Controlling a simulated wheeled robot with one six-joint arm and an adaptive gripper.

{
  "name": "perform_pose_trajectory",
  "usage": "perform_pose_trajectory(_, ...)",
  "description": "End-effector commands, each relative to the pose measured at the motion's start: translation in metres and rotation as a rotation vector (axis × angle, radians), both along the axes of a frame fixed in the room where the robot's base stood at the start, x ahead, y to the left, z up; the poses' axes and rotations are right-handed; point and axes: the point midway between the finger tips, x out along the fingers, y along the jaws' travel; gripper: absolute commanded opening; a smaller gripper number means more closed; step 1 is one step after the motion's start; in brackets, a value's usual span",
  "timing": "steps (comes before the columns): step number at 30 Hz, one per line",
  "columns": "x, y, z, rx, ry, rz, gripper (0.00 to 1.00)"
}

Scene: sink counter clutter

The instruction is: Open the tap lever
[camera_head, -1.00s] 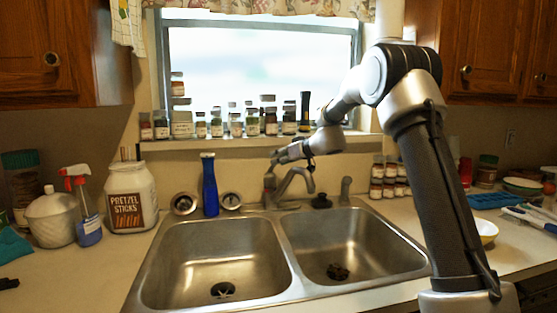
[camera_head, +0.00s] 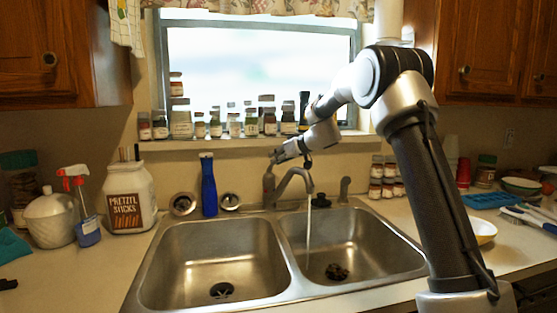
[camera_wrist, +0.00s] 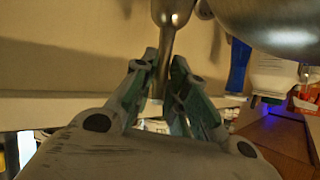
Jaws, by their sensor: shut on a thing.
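The metal tap (camera_head: 293,177) stands at the back of the double sink (camera_head: 215,232), its spout arched over the right basin. A thin stream of water (camera_head: 308,228) falls from the spout into that basin. My gripper (camera_head: 274,158) is at the top of the tap, beside the spout. In the wrist view my gripper (camera_wrist: 163,92) has its green-lined fingers closed around the slim metal tap lever (camera_wrist: 164,60). The lever's tip shows between the fingers. In the head view the lever is small and partly hidden by my gripper.
A blue bottle (camera_head: 209,185) stands left of the tap. A pretzel jar (camera_head: 130,198) and a spray bottle (camera_head: 87,215) are further left. Several spice jars (camera_head: 233,124) line the window sill; more jars (camera_head: 376,178) are stacked to the right.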

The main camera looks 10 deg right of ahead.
Motion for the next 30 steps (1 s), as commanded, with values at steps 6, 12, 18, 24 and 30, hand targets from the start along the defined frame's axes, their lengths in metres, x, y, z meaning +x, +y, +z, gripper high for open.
perform_pose_trajectory(6,0.007,0.010,0.003,-0.079,0.093,0.009,0.00)
perform_pose_trajectory(12,0.016,0.017,0.008,-0.162,0.190,0.008,0.00)
perform_pose_trajectory(18,0.024,0.022,0.011,-0.233,0.273,0.003,0.00)
perform_pose_trajectory(24,0.025,0.022,0.012,-0.249,0.294,-0.003,0.00)
perform_pose_trajectory(30,0.025,0.022,0.012,-0.247,0.292,-0.002,0.16)
